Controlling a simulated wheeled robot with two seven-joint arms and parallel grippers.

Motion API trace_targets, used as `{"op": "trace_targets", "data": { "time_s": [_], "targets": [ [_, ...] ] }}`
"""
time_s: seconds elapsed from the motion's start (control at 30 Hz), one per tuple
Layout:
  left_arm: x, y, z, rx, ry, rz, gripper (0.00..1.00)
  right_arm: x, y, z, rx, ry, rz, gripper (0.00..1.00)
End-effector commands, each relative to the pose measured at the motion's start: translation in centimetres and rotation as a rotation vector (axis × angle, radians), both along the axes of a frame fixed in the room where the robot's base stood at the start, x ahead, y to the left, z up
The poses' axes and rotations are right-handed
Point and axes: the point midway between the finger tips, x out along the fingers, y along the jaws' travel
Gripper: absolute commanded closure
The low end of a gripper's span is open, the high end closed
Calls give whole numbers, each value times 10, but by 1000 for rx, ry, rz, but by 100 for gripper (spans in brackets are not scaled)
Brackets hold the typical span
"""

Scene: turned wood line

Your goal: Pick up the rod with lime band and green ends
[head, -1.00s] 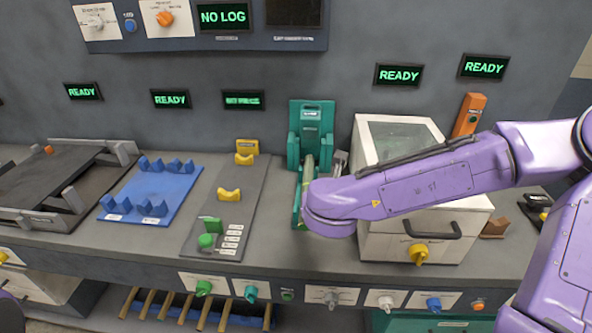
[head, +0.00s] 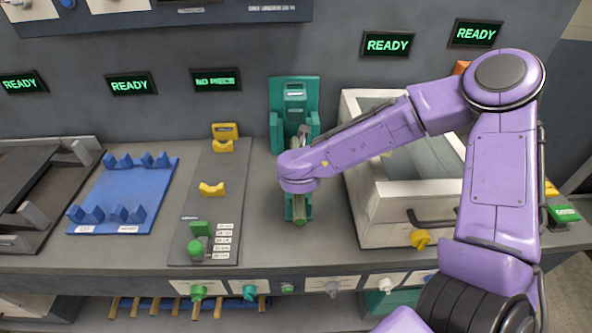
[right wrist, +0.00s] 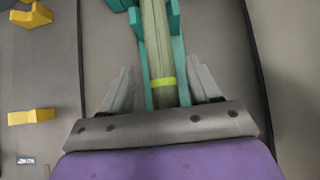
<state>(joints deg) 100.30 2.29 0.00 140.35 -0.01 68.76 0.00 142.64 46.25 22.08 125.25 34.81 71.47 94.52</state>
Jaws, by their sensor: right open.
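The rod (head: 300,208) lies lengthwise in a teal holder (head: 293,100) at the middle of the bench. In the head view my right wrist hides most of it, and its near end looks green. In the right wrist view the pale green-grey rod (right wrist: 155,35) shows a lime band (right wrist: 162,82). My right gripper (right wrist: 162,68) is open, with one grey finger on each side of the rod and its holder, apart from the rod. The rod's near end is hidden behind the gripper body in that view. My left gripper is not in view.
Left of the holder are a grey board (head: 200,235) with yellow rests (head: 212,189) and a blue rack (head: 140,195). A large white box (head: 405,215) stands close on the right, under my right arm. Knobs line the bench front. Bare bench lies left of the holder.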

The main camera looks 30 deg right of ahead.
Motion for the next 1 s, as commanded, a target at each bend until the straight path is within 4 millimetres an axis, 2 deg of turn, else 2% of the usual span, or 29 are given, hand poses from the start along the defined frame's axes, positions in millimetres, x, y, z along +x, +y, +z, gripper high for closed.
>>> {"op": "trace_targets", "data": {
  "time_s": [0.23, 0.27, 0.43, 0.47, 1.0],
  "targets": [
    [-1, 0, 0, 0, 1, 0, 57, 3, -1, -4, 0, -1, 2, 38],
    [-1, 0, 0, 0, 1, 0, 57, 4, -1, -4, 0, -1, 2, 42],
    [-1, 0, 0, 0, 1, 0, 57, 3, -1, -4, -1, -1, 3, 97],
    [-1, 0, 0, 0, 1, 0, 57, 3, -1, -4, -1, -1, 3, 100],
    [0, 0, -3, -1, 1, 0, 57, 2, -1, -1, 3, 2, -1, 100]
  ]
}}
